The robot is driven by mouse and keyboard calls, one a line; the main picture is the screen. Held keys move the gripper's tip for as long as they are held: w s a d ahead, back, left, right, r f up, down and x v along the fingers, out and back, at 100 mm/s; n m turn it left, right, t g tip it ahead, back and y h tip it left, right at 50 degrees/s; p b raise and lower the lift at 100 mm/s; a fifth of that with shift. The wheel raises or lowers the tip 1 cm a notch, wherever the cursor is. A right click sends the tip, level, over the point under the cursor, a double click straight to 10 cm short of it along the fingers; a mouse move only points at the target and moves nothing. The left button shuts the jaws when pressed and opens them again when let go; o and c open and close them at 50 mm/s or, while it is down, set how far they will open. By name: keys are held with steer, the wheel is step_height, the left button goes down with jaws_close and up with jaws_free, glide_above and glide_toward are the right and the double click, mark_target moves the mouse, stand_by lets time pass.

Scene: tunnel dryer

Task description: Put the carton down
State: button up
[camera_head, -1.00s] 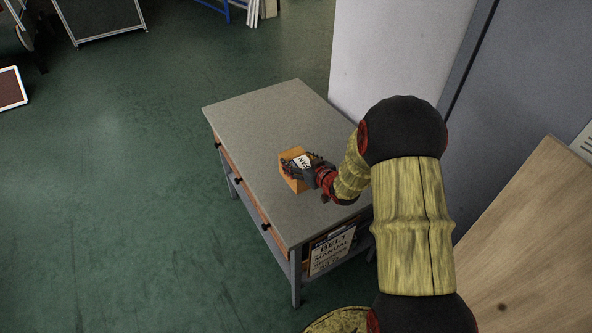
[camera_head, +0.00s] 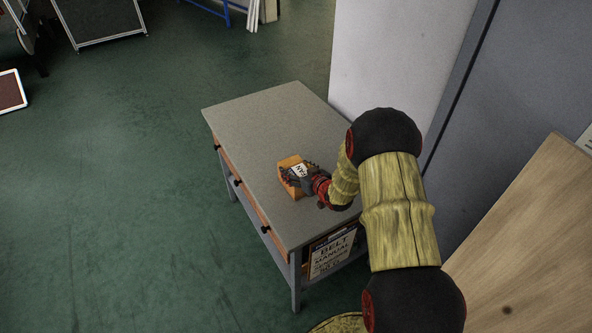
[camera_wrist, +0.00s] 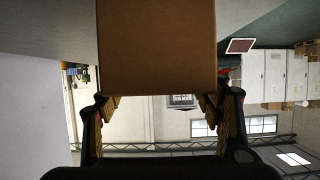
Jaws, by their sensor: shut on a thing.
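The carton (camera_head: 287,164) is a small orange-brown box with a white label reading FAN. In the head view it is over the middle of the grey tabletop (camera_head: 262,115); I cannot tell whether its underside touches the top. My gripper (camera_head: 298,175) reaches it from the right and is shut on it, with fingers on both sides. In the wrist view the carton (camera_wrist: 157,45) fills the top centre as a plain brown face, and my gripper's (camera_wrist: 158,105) two fingers stand on either side of its lower end.
The table has drawers with dark knobs and a lower shelf holding a belt manual (camera_head: 331,253). The tabletop around the carton looks bare. A pale cabinet (camera_head: 400,60) stands behind right, and a wooden board (camera_head: 525,245) is at lower right. The green floor (camera_head: 110,200) is open at left.

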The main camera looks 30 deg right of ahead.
steer(key=o, duration=1.8)
steer(key=shift+f, duration=0.15)
steer(key=shift+o, duration=0.3)
